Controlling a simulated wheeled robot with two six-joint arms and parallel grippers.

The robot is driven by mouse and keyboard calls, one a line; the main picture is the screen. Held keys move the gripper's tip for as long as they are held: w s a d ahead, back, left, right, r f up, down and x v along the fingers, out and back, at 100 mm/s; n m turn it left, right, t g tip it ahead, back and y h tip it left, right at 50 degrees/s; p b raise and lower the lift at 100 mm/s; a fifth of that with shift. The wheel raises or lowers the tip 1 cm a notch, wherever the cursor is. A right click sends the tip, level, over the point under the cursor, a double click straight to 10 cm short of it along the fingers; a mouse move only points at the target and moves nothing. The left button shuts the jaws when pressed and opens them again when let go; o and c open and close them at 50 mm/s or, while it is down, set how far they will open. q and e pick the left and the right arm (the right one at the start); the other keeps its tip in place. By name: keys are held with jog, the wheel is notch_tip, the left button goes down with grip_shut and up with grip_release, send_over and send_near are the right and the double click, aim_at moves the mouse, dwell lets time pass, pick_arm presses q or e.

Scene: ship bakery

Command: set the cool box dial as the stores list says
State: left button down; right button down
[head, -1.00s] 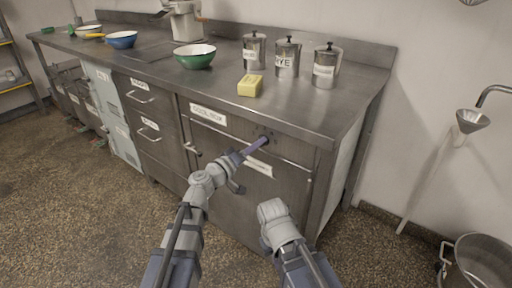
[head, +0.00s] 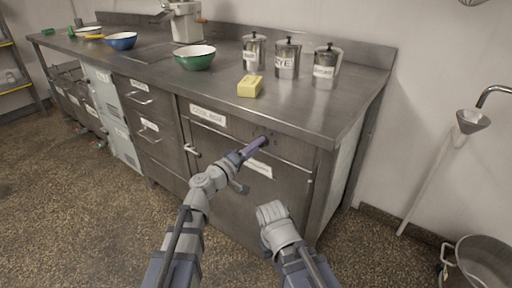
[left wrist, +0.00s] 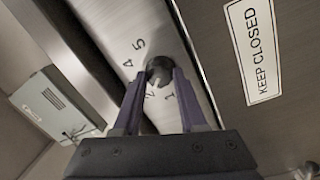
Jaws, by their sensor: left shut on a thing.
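The cool box (head: 232,180) is the steel cupboard under the counter, with a "COOL BOX" label (head: 208,115) at its upper left. Its dial (left wrist: 159,68) is a dark round knob on the front panel, with numbers around it; 4, 5 and 1 can be read, others are partly hidden. My left gripper (left wrist: 159,82) is shut on the dial, one finger on each side. In the head view my left gripper (head: 258,147) reaches the panel and mostly covers the dial. My right gripper's fingers do not show; only the right arm is in view. No stores list can be made out.
A "KEEP CLOSED" label (left wrist: 250,45) is on the door beside the dial panel. Yellow butter (head: 250,86), a green bowl (head: 195,58) and labelled canisters (head: 287,60) stand on the counter above. The floor in front is clear.

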pick_arm(q)
jog(key=shift+c, duration=2.3)
grip_release()
jog(key=shift+s+a, duration=0.1)
jog(key=v, duration=0.7)
jog(key=shift+s+a, duration=0.2)
jog(key=shift+f, duration=0.1)
